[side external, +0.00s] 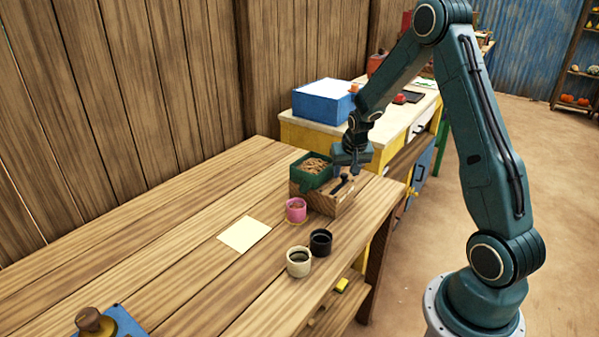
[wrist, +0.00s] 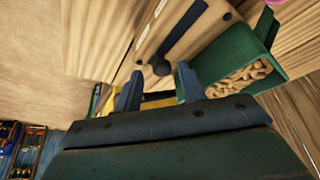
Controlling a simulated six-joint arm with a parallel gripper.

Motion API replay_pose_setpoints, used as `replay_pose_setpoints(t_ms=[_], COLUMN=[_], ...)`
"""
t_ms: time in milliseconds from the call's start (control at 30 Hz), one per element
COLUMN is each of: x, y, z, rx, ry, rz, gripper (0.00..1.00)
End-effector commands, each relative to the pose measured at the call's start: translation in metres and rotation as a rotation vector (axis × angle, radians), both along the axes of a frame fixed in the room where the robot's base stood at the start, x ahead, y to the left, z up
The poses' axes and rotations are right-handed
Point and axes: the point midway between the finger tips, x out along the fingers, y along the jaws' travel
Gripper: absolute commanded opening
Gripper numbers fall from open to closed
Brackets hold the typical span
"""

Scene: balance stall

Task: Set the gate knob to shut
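A wooden dispenser box (side external: 328,203) stands at the far right end of the plank table, with a green hopper (side external: 309,180) of tan pellets on it. A dark slot (side external: 340,187) runs along its top; it also shows in the wrist view (wrist: 186,31). A small black knob (wrist: 160,67) sits at the slot's end nearest my gripper. My gripper (side external: 347,173) is just above the box, pointing down. In the wrist view, its two fingers are apart, one on each side of the knob, with nothing held. Whether they touch the knob cannot be told.
A pink cup (side external: 296,210), a black cup (side external: 321,242) and a cream cup (side external: 299,262) stand in front of the box. A pale yellow card (side external: 244,234) lies left of them. A yellow counter with a blue-and-white box (side external: 323,102) stands behind.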

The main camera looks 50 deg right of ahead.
Motion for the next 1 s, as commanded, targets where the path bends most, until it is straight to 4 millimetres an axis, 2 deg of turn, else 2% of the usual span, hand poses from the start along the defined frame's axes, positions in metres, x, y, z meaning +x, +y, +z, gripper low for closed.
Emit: replay_pose_setpoints(t_ms=[267,467,1000], x=[-0.001,-0.003,-0.021], y=[0.001,0.004,0.022], z=[0.002,0.012,0.075], rx=[0.001,0.0,-0.001], ry=[0.001,0.0,-0.002], rz=[0.0,0.001,0.001], gripper=[0.41,0.41,0.41])
